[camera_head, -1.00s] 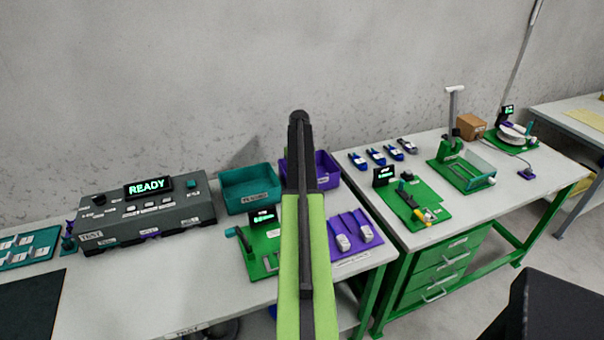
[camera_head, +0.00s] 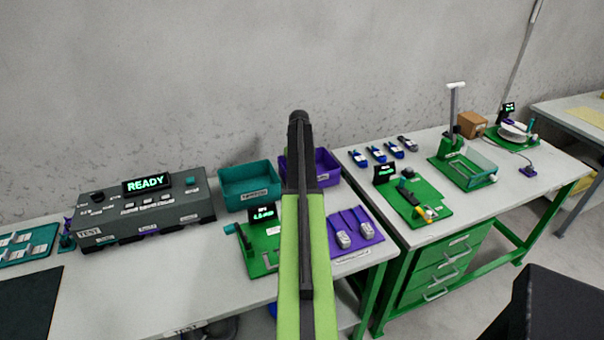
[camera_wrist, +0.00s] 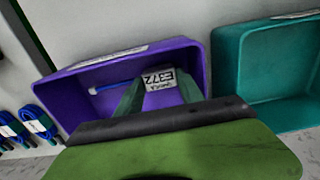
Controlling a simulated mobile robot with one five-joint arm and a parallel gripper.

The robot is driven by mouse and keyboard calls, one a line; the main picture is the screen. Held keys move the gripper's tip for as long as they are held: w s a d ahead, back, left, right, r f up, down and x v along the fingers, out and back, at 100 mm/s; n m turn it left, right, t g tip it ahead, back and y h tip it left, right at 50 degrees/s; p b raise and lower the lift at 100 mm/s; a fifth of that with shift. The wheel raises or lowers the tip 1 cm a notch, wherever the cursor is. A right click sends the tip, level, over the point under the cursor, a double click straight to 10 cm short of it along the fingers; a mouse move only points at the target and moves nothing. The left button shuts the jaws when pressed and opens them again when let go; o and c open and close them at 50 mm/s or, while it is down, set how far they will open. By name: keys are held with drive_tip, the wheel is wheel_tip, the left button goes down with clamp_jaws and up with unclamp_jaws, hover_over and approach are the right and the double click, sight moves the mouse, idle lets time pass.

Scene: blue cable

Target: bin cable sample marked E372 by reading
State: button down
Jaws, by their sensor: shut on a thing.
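The cable sample (camera_wrist: 113,86) is a short blue cable with a white tag (camera_wrist: 158,79) that reads E372, turned in the wrist view. My gripper (camera_wrist: 160,92) is shut on it at the tag. The sample shows against the inside of the purple bin (camera_wrist: 190,52); I cannot tell whether it is above the rim or below it. The purple bin also shows in the head view (camera_head: 326,172), partly behind my arm. The teal bin (camera_head: 250,190) stands to its left. My gripper is hidden behind my arm in the head view.
A grey tester (camera_head: 150,218) with a READY display stands left of the bins. A green fixture (camera_head: 262,258) and a purple holder (camera_head: 348,222) stand in front. Several blue cable coils (camera_head: 378,154) lie on the right bench, beside more green fixtures.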

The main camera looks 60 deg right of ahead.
drive_tip(key=shift+f+b, duration=0.7)
drive_tip(key=shift+f, duration=0.05)
idle(0.3)
drive_tip(key=c, duration=0.7)
unclamp_jaws()
drive_tip(key=shift+o, duration=0.2)
drive_tip(key=shift+r, duration=0.1)
wheel_tip(320, 180, up, 12)
drive_tip(key=p, duration=1.2)
drive_tip(key=shift+w, duration=0.1)
